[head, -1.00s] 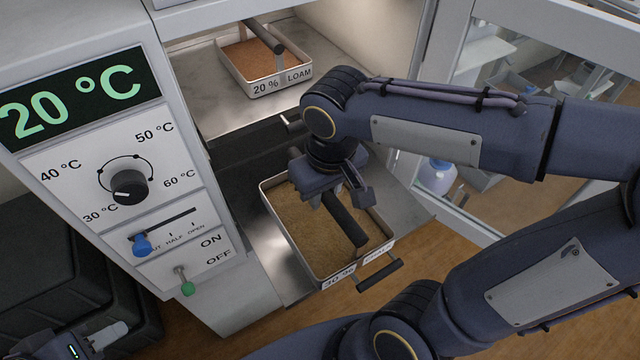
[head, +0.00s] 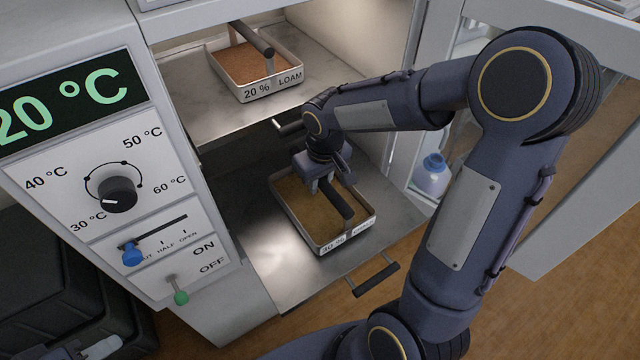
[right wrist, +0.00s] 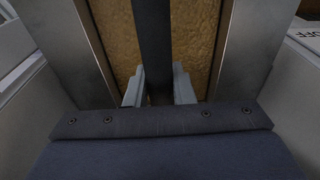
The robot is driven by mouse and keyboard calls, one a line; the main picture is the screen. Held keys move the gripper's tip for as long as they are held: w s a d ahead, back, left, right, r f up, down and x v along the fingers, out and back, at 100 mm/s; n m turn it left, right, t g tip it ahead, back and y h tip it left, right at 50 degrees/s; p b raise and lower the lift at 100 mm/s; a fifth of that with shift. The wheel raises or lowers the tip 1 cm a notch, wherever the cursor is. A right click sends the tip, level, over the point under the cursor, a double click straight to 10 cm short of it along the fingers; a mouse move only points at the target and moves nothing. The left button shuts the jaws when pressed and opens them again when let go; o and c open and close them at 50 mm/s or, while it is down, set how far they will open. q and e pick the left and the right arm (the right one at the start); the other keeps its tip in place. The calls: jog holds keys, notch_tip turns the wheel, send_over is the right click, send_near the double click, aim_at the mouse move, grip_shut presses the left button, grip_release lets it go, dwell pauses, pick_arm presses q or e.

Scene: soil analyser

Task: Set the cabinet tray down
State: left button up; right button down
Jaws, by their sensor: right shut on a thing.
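The cabinet tray (head: 357,236) is a pale rectangular tray of brown soil with a "30 %" label on its front and a dark bar handle along its middle. It is over the lower pull-out shelf (head: 290,290) of the cabinet; I cannot tell whether its underside touches the shelf. My right gripper (head: 328,186) is over the tray, shut on the bar handle. In the right wrist view, the two fingers (right wrist: 159,92) flank the dark handle, with soil behind. At the lower left of the head view, part of my left gripper (head: 100,347) shows, its jaws unclear.
A second tray labelled "20 % LOAM" (head: 270,92) stands on the upper shelf (head: 205,105). The control panel (head: 150,190) reads 20 °C. The open glass door and a white-blue bottle (head: 432,177) are at the right. The lower shelf has a front handle (head: 376,276).

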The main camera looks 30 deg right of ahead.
jog(key=shift+f, duration=0.55)
jog(key=shift+f, duration=0.2)
jog(key=c, duration=1.2)
grip_release()
jog(key=shift+c, duration=0.2)
jog(key=shift+r, duration=0.15)
